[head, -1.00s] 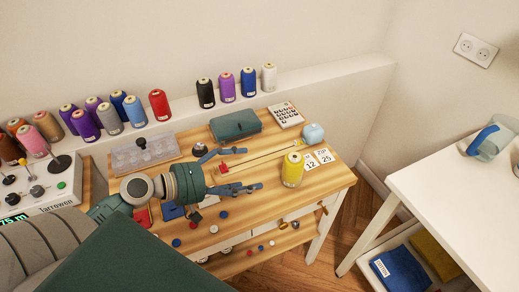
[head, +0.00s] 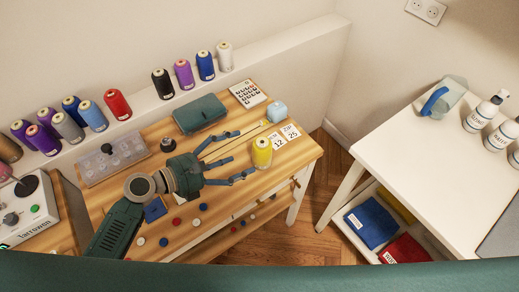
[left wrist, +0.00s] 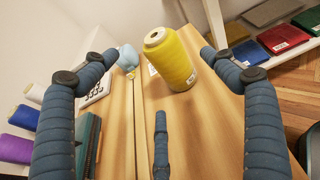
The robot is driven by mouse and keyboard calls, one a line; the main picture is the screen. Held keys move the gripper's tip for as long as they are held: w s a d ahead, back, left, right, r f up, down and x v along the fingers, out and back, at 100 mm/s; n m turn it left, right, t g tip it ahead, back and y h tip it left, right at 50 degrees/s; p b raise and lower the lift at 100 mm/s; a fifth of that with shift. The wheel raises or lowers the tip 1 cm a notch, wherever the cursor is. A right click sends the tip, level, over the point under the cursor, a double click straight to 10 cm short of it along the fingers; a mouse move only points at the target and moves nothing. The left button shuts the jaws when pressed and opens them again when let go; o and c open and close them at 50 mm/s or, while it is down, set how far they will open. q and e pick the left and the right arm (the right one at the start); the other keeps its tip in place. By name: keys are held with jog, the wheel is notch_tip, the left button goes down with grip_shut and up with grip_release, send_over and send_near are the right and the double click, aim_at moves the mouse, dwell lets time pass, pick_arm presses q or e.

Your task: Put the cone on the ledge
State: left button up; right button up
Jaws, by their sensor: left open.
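The cone is a yellow thread spool (head: 262,152) standing upright near the right end of the wooden table. It also shows ahead of my fingers in the left wrist view (left wrist: 172,60). My left gripper (head: 248,154) is open, its fingers pointing at the cone, which stands around the fingertip line. In the left wrist view the open fingers (left wrist: 140,65) are on both sides, with no contact visible. The ledge (head: 285,58) runs along the wall behind the table and carries several thread cones. My right gripper is not in view.
A green case (head: 200,114), a calculator-like card (head: 248,93), a light-blue object (head: 277,111) and number cards (head: 291,131) lie near the cone. A white cone (head: 224,57) ends the row; the ledge right of it is clear. A white table (head: 420,150) stands at the right.

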aim_at(254, 150)
pick_arm(q)
jog(key=p+x, duration=0.1)
jog(key=x, duration=0.5)
jog(key=shift+d+f, duration=0.2)
jog(key=shift+r, duration=0.1)
jog(key=c, duration=1.5)
